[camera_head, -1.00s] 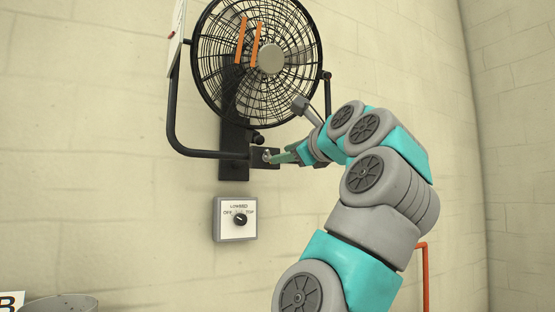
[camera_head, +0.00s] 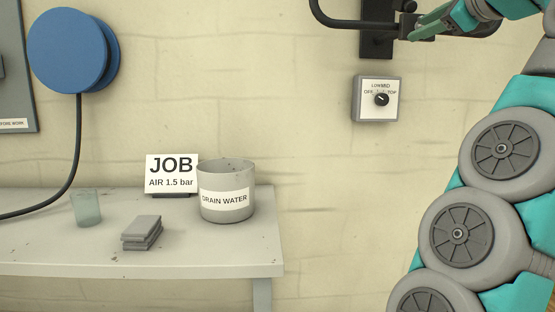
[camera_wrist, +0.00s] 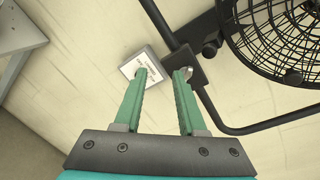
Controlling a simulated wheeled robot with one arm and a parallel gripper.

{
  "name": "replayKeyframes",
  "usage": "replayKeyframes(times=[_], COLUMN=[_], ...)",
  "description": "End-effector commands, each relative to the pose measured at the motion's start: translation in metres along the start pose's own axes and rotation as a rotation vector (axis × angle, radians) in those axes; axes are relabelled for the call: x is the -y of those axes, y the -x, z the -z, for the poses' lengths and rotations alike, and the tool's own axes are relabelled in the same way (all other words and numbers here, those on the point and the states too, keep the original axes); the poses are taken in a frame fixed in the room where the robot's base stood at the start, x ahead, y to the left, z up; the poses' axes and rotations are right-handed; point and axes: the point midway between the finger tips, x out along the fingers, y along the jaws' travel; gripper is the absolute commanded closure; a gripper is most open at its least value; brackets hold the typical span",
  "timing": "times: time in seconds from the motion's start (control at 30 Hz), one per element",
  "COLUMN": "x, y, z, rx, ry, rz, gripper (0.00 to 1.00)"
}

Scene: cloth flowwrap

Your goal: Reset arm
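My gripper (camera_wrist: 161,74) is open in the wrist view, its two green fingers apart with nothing held between them. It also shows at the top right of the head view (camera_head: 420,28), beside the fan's dark bracket (camera_head: 376,40). In the wrist view the bracket plate (camera_wrist: 183,60) lies behind the right fingertip; I cannot tell whether they touch. My arm bends up along the right side of the head view.
A wall switch box (camera_head: 363,105) with a black knob is below the bracket. The caged fan (camera_wrist: 280,40) is at the wrist view's upper right. A grey table (camera_head: 60,258) holds a drain water pot (camera_head: 226,178), JOB sign (camera_head: 171,168), cup (camera_head: 86,208) and grey pads (camera_head: 141,236).

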Motion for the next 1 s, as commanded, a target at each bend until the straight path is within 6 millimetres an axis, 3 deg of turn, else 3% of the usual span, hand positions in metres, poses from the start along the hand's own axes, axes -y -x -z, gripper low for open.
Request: replayKeyframes(times=[0.3, 0.57, 0.77, 1.0], x=[-0.080, -0.165, -0.239, -0.330], y=[-0.038, -0.044, -0.037, -0.011], z=[-0.024, -0.025, -0.010, 0.029], rx=[0.013, 0.054, 0.100, 0.171], ry=[0.413, 0.745, 0.983, 1.236], rz=[-0.266, -0.480, -0.650, -0.869], gripper=[0.60, 0.60, 0.60, 0.60])
